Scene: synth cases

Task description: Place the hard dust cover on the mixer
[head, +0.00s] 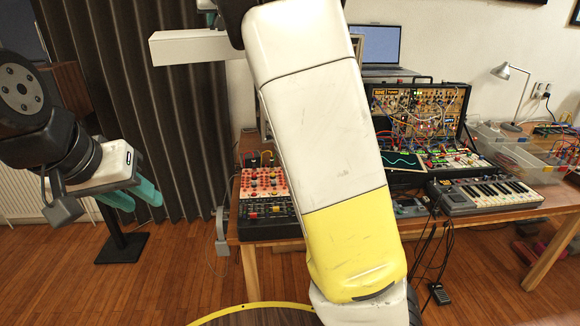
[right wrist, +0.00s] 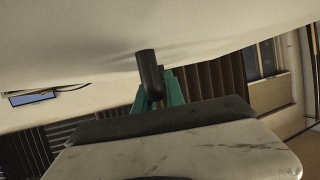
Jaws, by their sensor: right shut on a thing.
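The hard dust cover (head: 195,48) is a pale, shallow box held high at the upper left of the head view. Its pale surface (right wrist: 150,35) fills the top of the right wrist view. My right gripper (right wrist: 155,92) has its teal fingers shut around the cover's dark round handle (right wrist: 149,70). In the head view my own right arm hides most of this gripper. The mixer appears to be the black unit with coloured knobs (head: 268,222) at the table's left end, below and right of the cover. My left gripper (head: 138,197) is empty, fingers apart, away from the table.
A pinkish knob panel (head: 266,183) adjoins the mixer's back. A patched synth case (head: 425,115), a keyboard (head: 487,194), a laptop (head: 376,45), clear bins (head: 525,158) and a lamp (head: 512,75) stand to the right. My right arm crosses the middle, hiding part of the table.

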